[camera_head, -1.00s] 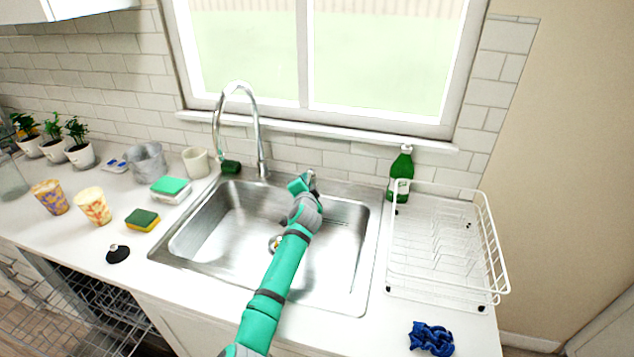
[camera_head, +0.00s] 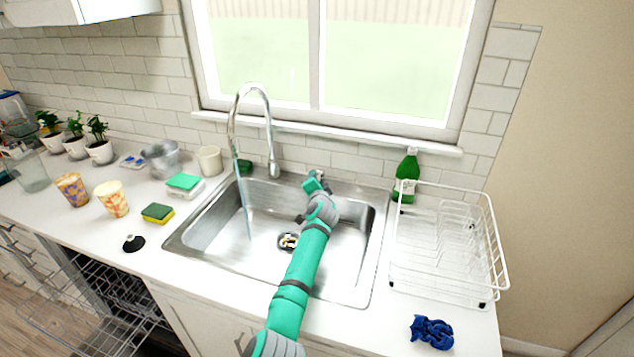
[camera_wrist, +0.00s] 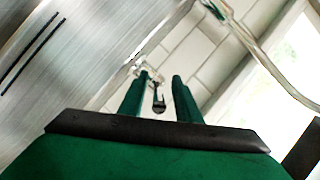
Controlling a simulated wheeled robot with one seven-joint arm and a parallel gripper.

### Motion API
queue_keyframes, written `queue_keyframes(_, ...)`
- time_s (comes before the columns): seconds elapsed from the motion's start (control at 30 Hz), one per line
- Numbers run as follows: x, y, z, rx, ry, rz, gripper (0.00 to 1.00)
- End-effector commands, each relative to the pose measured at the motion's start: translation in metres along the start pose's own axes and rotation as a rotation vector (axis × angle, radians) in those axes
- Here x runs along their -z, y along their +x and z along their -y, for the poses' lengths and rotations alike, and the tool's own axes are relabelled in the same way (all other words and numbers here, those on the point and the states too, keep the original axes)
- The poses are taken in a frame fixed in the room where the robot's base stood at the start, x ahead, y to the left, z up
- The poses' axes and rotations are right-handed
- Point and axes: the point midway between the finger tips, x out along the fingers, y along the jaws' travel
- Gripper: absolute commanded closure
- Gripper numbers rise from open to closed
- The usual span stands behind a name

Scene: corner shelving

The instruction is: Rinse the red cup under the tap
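No red cup shows plainly in any view. Two patterned cups stand on the left counter, a purple-and-orange cup (camera_head: 72,190) and a cream-and-orange cup (camera_head: 111,199). The chrome tap (camera_head: 270,135) arches over the left side of the steel sink (camera_head: 215,235), and a thin water stream (camera_head: 246,215) falls from it. My gripper (camera_head: 315,182) is over the back of the sink, right of the tap base. In the wrist view its green fingers (camera_wrist: 161,78) are apart, with a small chrome fitting with a dark end (camera_wrist: 158,100) seen between them. No contact with it is clear.
A white dish rack (camera_head: 445,250) and a green bottle (camera_head: 406,177) stand right of the sink. A blue cloth (camera_head: 431,332) lies in front. A sponge (camera_head: 158,213), a black stopper (camera_head: 133,243) and potted plants (camera_head: 100,150) are left. An open dishwasher rack (camera_head: 75,300) is below.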

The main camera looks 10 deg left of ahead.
Motion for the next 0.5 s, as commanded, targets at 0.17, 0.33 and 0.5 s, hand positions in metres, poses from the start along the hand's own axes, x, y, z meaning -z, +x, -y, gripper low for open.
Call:
queue_keyframes(0.17, 0.000, -0.001, -0.001, -0.002, 0.000, 0.000, 0.70)
queue_keyframes(0.33, 0.001, -0.010, -0.002, -0.001, 0.001, -0.001, 0.70)
queue_keyframes(0.5, 0.000, -0.029, -0.002, -0.002, -0.002, -0.002, 0.70)
